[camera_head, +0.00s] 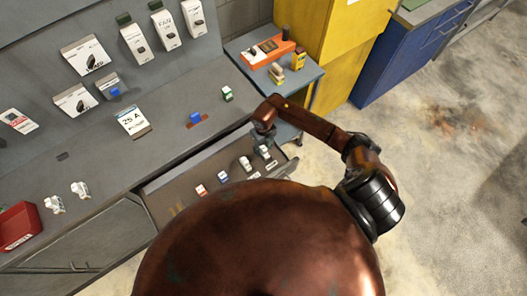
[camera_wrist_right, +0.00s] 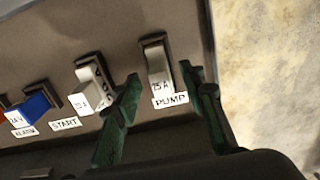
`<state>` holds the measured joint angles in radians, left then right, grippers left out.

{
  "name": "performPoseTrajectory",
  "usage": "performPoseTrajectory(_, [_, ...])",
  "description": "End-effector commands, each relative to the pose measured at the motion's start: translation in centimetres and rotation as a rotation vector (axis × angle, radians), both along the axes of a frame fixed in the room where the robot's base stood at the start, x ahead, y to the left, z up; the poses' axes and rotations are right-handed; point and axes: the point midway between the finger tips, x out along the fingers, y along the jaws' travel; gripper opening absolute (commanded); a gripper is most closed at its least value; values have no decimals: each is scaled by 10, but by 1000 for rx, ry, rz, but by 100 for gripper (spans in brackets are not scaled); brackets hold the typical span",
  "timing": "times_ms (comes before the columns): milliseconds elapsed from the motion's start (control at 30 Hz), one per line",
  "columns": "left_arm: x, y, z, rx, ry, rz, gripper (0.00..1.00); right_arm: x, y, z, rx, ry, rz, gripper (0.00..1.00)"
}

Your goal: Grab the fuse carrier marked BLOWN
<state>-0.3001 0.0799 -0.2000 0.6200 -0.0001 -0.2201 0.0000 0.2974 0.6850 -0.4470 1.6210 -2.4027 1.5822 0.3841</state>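My right gripper (camera_head: 263,132) hangs over the open drawer of fuse carriers below the bench. In the right wrist view its two green fingers (camera_wrist_right: 160,95) are apart and empty. A blue carrier (camera_wrist_right: 33,108) sits by the ALARM label. I cannot read BLOWN on any carrier. My left gripper is out of view.
On the bench (camera_head: 160,155) stand a blue piece (camera_head: 195,117), a green-and-white piece (camera_head: 227,94) and a 25 A card (camera_head: 133,120). A red bin (camera_head: 18,226) is at far left. A side table (camera_head: 310,75) holds an orange box (camera_head: 267,50). Open floor lies right.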

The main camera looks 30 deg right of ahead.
Motion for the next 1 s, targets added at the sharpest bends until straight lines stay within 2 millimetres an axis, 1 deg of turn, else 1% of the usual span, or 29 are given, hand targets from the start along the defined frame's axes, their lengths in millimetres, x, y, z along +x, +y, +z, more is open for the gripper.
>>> performPoseTrajectory(33, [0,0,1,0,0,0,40,0,1,-7,2,1,-2,38])
performPoseTrajectory(133, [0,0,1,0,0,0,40,0,0,-16,1,-1,-1,38])
performPoseTrajectory(233, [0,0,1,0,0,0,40,0,0,-19,0,-1,-1,38])
performPoseTrajectory(400, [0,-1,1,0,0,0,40,0,-1,-19,0,-1,0,38])
performPoseTrajectory(900, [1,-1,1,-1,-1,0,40,0,0,-18,0,-1,0,3])
performPoseTrajectory(967, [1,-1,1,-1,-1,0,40,0,0,-18,-1,-1,0,0])
performPoseTrajectory(1000, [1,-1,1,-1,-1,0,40,0,0,-18,0,-1,0,0])
